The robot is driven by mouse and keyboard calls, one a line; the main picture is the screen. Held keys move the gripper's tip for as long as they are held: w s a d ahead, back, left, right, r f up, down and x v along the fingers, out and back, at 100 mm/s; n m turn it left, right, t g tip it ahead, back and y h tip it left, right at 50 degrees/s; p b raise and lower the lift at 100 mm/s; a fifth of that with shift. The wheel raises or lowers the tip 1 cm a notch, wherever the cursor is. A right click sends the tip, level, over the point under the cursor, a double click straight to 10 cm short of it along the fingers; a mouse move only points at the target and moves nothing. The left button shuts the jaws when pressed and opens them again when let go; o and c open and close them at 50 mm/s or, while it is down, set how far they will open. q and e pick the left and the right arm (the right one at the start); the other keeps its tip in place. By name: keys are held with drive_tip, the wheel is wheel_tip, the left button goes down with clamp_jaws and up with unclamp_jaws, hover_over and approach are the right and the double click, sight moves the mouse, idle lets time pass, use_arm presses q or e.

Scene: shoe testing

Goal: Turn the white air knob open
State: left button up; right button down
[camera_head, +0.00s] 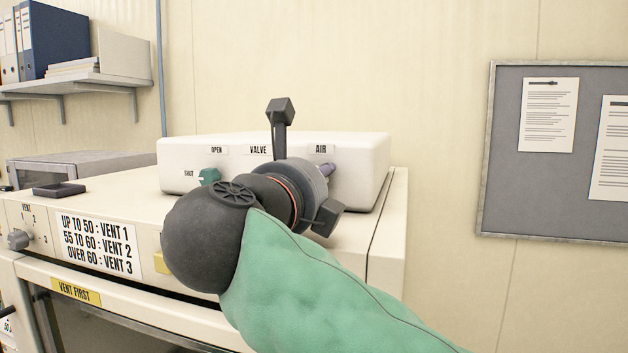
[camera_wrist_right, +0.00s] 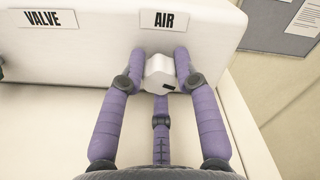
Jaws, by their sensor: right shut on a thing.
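The white air knob (camera_wrist_right: 160,73) sits under the AIR label (camera_wrist_right: 164,20) on the front of the white valve box (camera_head: 360,160). In the right wrist view my right gripper (camera_wrist_right: 159,66) is shut on the knob, with a purple finger on each side and a third finger below. A small dark mark shows on the knob's lower right. In the head view my right gripper (camera_head: 326,169) and wrist cover the knob. A green knob (camera_head: 208,176) sits at the left of the box, near OPEN and SHUT labels. My left gripper is not in view.
The valve box stands on a cream cabinet (camera_head: 120,200) with a vent knob (camera_head: 18,239) and a vent sign (camera_head: 98,243) on its front. A dark tray (camera_head: 59,189) lies on top at left. A shelf (camera_head: 75,82) and a notice board (camera_head: 500,150) are on the wall.

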drive_tip(key=c, duration=0.9)
unclamp_jaws()
drive_tip(key=shift+w, duration=0.1)
drive_tip(key=v, duration=1.2)
